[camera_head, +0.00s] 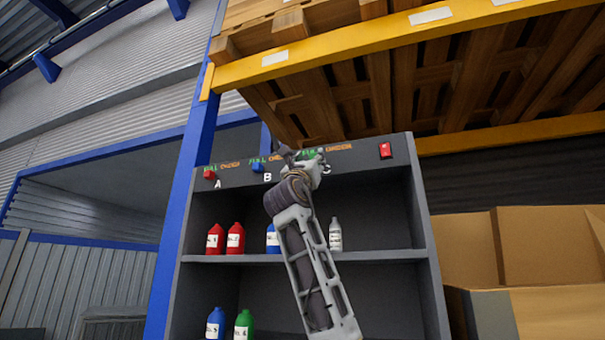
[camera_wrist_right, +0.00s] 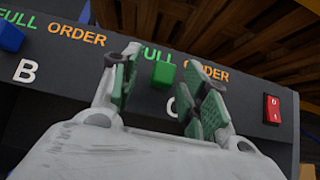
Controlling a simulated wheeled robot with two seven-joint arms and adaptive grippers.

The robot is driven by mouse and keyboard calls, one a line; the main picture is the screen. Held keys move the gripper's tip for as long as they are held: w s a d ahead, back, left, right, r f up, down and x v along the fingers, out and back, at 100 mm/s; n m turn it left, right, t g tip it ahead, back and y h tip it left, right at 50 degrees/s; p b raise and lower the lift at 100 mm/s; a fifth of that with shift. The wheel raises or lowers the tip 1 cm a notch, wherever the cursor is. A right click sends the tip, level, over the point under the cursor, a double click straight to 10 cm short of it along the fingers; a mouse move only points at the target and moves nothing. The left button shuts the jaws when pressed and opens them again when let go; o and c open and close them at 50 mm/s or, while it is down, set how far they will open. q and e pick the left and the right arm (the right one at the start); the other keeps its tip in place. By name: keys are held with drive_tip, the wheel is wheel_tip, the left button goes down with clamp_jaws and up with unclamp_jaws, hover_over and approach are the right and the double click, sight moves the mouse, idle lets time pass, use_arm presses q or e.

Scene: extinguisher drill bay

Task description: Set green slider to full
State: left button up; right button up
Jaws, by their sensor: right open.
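The green slider (camera_wrist_right: 163,74) is a small block on the dark panel (camera_wrist_right: 60,75) of the shelf unit, above the partly covered letter C. It sits between the green word FULL on its left and the orange word ORDER on its right. My right gripper (camera_wrist_right: 160,88) is open, with one finger on each side of the slider in the right wrist view. I cannot tell whether a finger touches it. In the head view my right gripper (camera_head: 300,160) is up at the panel and covers the slider's area. My left gripper is not in view.
A blue slider (camera_wrist_right: 10,36) above B and a red slider (camera_head: 210,174) above A are on the same panel. A red switch (camera_wrist_right: 272,108) is at its right. Bottles stand on the shelves (camera_head: 380,255) below. Wooden pallets (camera_head: 440,85) overhang above; cardboard boxes (camera_head: 540,245) are at right.

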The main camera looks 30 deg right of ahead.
drive_tip(key=v, duration=1.1)
drive_tip(key=shift+f, duration=0.2)
drive_tip(key=shift+a, duration=0.15)
idle(0.5)
